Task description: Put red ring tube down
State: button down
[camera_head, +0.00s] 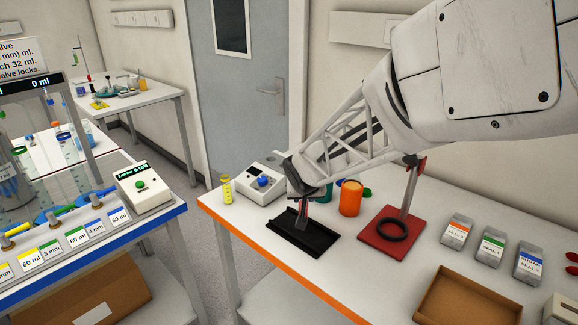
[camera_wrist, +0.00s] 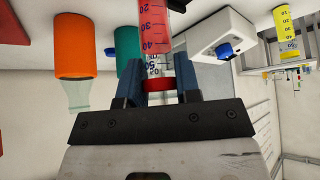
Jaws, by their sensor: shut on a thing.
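The red ring tube (camera_wrist: 153,32) shows in the wrist view as a clear graduated tube with red contents and a red band near the jaws. My gripper (camera_wrist: 158,86) is shut on it, with one dark blue finger on each side. In the head view my gripper (camera_head: 303,203) points down over a black tray (camera_head: 282,243) on the orange-edged table. The tube is mostly hidden there by the gripper and arm. I cannot tell whether it touches the tray.
A white box with a blue knob (camera_head: 257,190) and a yellow tube (camera_head: 226,190) stand left of my gripper. An orange cylinder (camera_head: 350,199), a teal one (camera_head: 325,195) and a red-based stand (camera_head: 376,235) are to the right. Labelled blocks (camera_head: 458,231) and a cardboard tray (camera_head: 452,318) lie further right.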

jog(key=shift+w+f, duration=0.1)
jog(key=shift+f, duration=1.65)
jog(key=shift+f, duration=0.1)
jog(key=c, duration=0.8)
grip_release()
jog(key=shift+v, duration=6.1)
jog(key=s+d+r+g, duration=0.1)
jog(key=s+d, duration=0.2)
jog(key=s, duration=0.6)
jog(key=s+d+r+g, duration=0.1)
jog(key=s+d, duration=0.3)
jog(key=s, duration=0.5)
jog(key=s+d+r+g, duration=0.1)
jog(key=s+d+g, duration=0.1)
jog(key=s, duration=0.7)
jog(key=shift+s+d+r, duration=0.1)
jog(key=shift+s+d, duration=0.1)
jog(key=shift+d, duration=0.2)
jog(key=shift+s+d+r, duration=0.15)
jog(key=shift+s+d, duration=0.05)
jog(key=shift+d, duration=0.2)
